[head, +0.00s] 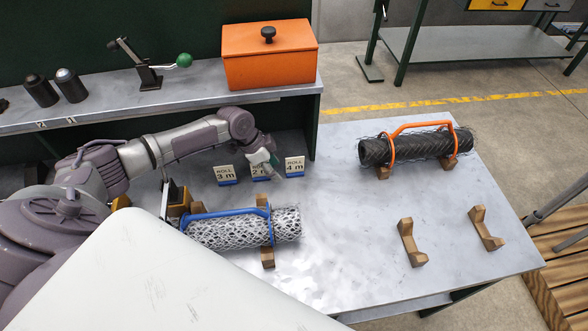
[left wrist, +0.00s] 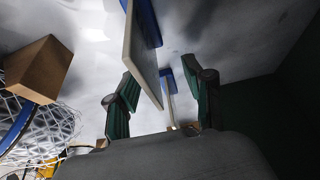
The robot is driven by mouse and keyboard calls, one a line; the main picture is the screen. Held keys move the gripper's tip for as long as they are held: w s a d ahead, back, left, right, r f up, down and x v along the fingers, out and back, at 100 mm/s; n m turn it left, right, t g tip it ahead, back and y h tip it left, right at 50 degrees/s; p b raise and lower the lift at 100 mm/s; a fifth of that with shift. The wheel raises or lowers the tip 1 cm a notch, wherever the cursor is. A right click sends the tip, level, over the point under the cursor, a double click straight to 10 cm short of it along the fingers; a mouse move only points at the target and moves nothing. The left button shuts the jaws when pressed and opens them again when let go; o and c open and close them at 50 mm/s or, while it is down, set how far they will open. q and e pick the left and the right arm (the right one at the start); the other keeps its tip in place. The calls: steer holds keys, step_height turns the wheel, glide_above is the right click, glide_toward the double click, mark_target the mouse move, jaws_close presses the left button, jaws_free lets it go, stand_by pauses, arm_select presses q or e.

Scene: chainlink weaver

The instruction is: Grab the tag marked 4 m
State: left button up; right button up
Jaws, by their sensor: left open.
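The tag marked 4 m (head: 294,166) stands on the bench in its blue base, rightmost in a row of three. The tag marked 2 m (head: 260,171) is left of it, partly covered by my left gripper (head: 270,159), and the tag marked 3 m (head: 225,173) is farther left. My left gripper is open, just left of the 4 m tag. In the left wrist view, its green fingers (left wrist: 160,78) are apart. A small blue-based tag (left wrist: 168,93) shows in the gap, and a larger one (left wrist: 141,52) is nearer; neither number is readable. My right gripper is out of view.
A silver mesh roll with a blue handle (head: 226,229) lies in front of the tags. A dark roll with an orange handle (head: 420,147) rests at the right. A raised shelf (head: 195,90) holds an orange box (head: 268,60). The bench middle is clear.

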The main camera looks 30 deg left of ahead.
mark_target(302, 171)
arm_select(q)
steer(key=shift+w+d+f, duration=0.1)
steer(key=shift+w+d, duration=0.65)
steer(key=shift+d, duration=0.15)
steer(key=w+d+b, duration=0.2)
steer(key=d, duration=0.1)
steer(key=shift+w+d+f+b, duration=0.3)
steer(key=shift+w+d+b, duration=0.1)
steer(key=shift+w+d+f+b, duration=0.1)
steer(key=shift+f+b, duration=0.2)
steer(key=shift+r, duration=0.1)
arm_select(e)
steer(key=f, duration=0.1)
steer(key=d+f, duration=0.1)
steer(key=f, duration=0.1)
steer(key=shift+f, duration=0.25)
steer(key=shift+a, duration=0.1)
arm_select(q)
steer(key=shift+c, duration=0.8)
steer(key=c, duration=0.8)
jaws_close()
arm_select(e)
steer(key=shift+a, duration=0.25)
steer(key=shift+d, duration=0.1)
